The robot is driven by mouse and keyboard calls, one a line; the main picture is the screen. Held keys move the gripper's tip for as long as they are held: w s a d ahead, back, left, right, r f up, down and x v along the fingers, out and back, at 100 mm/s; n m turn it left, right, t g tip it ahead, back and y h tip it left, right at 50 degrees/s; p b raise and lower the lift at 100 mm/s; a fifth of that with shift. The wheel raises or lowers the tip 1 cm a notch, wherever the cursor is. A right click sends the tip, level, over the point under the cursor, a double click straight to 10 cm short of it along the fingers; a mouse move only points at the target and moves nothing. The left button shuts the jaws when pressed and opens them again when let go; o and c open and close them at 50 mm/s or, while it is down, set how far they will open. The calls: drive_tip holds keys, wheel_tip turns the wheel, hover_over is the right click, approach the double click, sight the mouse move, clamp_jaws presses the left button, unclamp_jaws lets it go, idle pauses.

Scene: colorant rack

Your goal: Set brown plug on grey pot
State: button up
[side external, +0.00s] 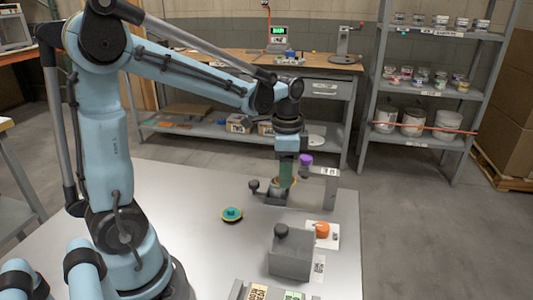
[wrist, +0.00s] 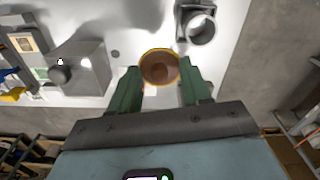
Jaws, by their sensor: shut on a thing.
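My gripper (side external: 287,178) points down over the table with its green fingers shut on the brown plug. In the wrist view the brown plug (wrist: 160,68) is a round brown piece with a yellow rim, held between the fingertips (wrist: 160,88). A grey round open-topped piece (wrist: 201,29), which looks like the grey pot, stands above and right of the plug in the wrist view, apart from it. In the side view grey parts (side external: 272,197) show just below my fingers; I cannot tell which is the pot, as the gripper partly hides them.
A teal plug (side external: 232,214) lies on the white table (side external: 185,205). A grey block with a dark knob (side external: 291,254) stands at the front, with an orange piece (side external: 322,230) behind it. A purple piece (side external: 306,160) shows beyond my gripper.

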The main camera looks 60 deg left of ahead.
drive_tip(key=shift+w+a+f, duration=0.3)
drive_tip(key=shift+a+f, duration=0.3)
drive_tip(key=shift+a, duration=0.4)
drive_tip(key=shift+w+a+f, duration=0.35)
drive_tip(key=shift+a+f, duration=0.3)
drive_tip(key=shift+a, duration=0.35)
drive_tip(key=shift+w+a+f, duration=0.3)
drive_tip(key=shift+a+f, duration=0.3)
drive_tip(key=shift+a, duration=0.4)
drive_tip(key=shift+f, duration=0.5)
idle(0.5)
drive_tip(key=o, duration=1.5)
drive_tip(key=shift+r, duration=2.55)
